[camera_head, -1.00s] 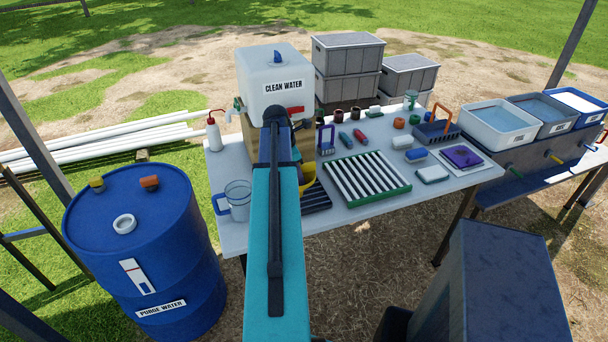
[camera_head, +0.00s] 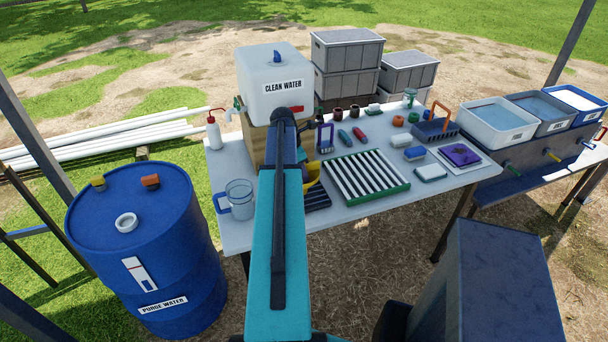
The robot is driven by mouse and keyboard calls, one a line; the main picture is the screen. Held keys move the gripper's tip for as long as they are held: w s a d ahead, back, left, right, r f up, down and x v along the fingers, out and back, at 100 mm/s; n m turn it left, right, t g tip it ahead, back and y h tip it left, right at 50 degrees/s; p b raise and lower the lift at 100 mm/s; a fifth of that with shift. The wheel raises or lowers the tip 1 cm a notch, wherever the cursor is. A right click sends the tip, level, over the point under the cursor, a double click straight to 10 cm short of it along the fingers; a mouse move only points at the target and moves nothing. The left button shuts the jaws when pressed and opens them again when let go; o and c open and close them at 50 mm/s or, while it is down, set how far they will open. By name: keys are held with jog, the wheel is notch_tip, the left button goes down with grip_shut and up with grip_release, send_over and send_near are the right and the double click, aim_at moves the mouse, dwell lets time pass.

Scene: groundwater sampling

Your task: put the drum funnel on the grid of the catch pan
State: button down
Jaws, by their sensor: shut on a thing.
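The drum funnel (camera_head: 313,174) is yellow and shows only in part, to the right of my arm. It is beside or above the back of the catch pan; I cannot tell whether it touches the grid. The catch pan (camera_head: 317,199) has a dark slatted grid and lies on the table in front of the clean water container. My arm covers its left part. My gripper is hidden behind my own arm, so its jaws and their hold do not show.
A green-edged rack with white slats (camera_head: 366,182) lies right of the pan. A clear jug (camera_head: 240,198) with a blue handle stands left of my arm. The clean water container (camera_head: 272,85) stands behind. The blue purge water drum (camera_head: 150,245) stands left of the table (camera_head: 340,217).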

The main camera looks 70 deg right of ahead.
jog(key=shift+f, duration=0.9)
jog(key=shift+f, duration=0.1)
jog(key=c, duration=1.8)
grip_release()
jog(key=shift+o, duration=0.2)
jog(key=shift+r, duration=0.2)
jog(key=shift+b+v, duration=1.3)
jog(key=shift+v, duration=4.6)
jog(key=shift+a, duration=0.1)
